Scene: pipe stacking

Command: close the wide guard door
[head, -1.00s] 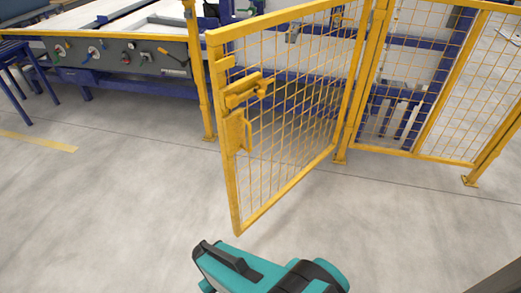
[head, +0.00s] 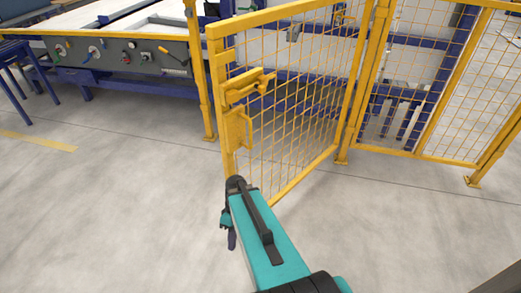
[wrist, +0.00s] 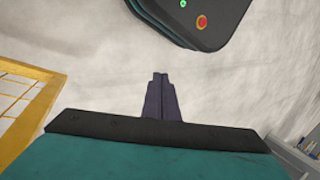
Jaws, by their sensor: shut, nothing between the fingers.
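The wide guard door (head: 290,19) is a yellow frame with wire mesh, standing ajar. Its hinged side is at the right post, and its free edge swings out towards me, apart from the left post (head: 199,80). A yellow latch (head: 243,88) and a handle plate (head: 236,130) sit on the free edge. My gripper (head: 231,241) is shut and empty, pointing down in front of the door's lower free corner, which my arm hides. Whether the arm touches the door cannot be told. In the wrist view the shut fingers (wrist: 160,97) point over bare floor, with yellow mesh (wrist: 25,110) at the left.
A fixed yellow mesh fence (head: 430,80) continues to the right of the door. Behind stands a blue-framed machine with a control panel (head: 125,58). The grey floor left of the door is clear.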

